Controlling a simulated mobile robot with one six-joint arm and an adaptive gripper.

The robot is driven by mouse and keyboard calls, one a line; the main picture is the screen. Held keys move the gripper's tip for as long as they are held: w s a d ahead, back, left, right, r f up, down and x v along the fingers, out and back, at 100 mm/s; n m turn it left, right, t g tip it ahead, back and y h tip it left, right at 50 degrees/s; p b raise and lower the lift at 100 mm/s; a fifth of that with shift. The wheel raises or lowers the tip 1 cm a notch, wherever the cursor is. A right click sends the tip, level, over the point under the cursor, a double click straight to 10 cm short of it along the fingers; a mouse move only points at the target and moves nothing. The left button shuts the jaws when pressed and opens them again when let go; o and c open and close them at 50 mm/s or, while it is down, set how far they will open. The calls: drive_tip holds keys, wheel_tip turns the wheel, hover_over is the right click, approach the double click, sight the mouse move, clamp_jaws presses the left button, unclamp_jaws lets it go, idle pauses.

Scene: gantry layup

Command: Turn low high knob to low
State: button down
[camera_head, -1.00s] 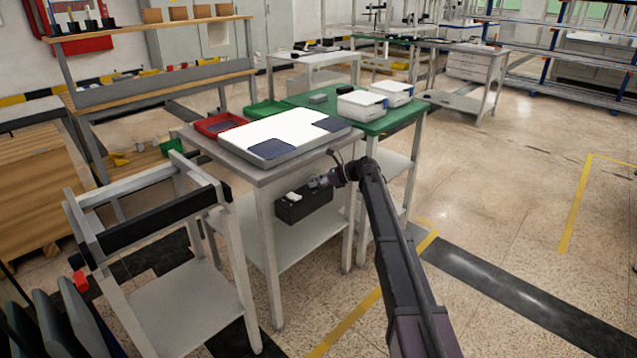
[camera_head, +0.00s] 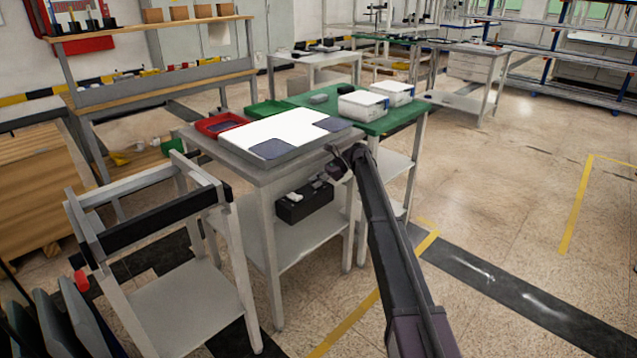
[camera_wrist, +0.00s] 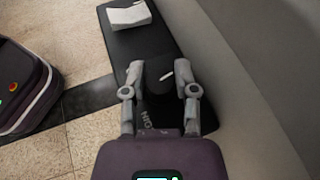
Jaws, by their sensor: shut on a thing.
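A black control box (camera_head: 303,204) is mounted under the table's front edge in the head view. It fills the middle of the wrist view as a long dark panel (camera_wrist: 142,45). The low high knob (camera_wrist: 159,85) is round and black, with a short white mark slanting toward the upper right. My gripper (camera_wrist: 160,73) has one finger on each side of the knob and is shut on it. Pale lettering shows on the panel below the knob, partly hidden and hard to read. In the head view my gripper (camera_head: 331,174) is at the box's right end, small and dark.
A white rocker-like part (camera_wrist: 129,15) sits on the panel beyond the knob. A pale grey surface (camera_wrist: 255,60) runs close along the right. The table (camera_head: 262,177) carries a white-topped tray (camera_head: 285,132) and a red tray (camera_head: 219,125). Open floor lies to the right.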

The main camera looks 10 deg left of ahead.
drive_tip(key=shift+s+f, duration=0.1)
drive_tip(key=shift+s, duration=0.1)
drive_tip(key=shift+c, duration=1.9)
unclamp_jaws()
drive_tip(key=shift+w, duration=0.1)
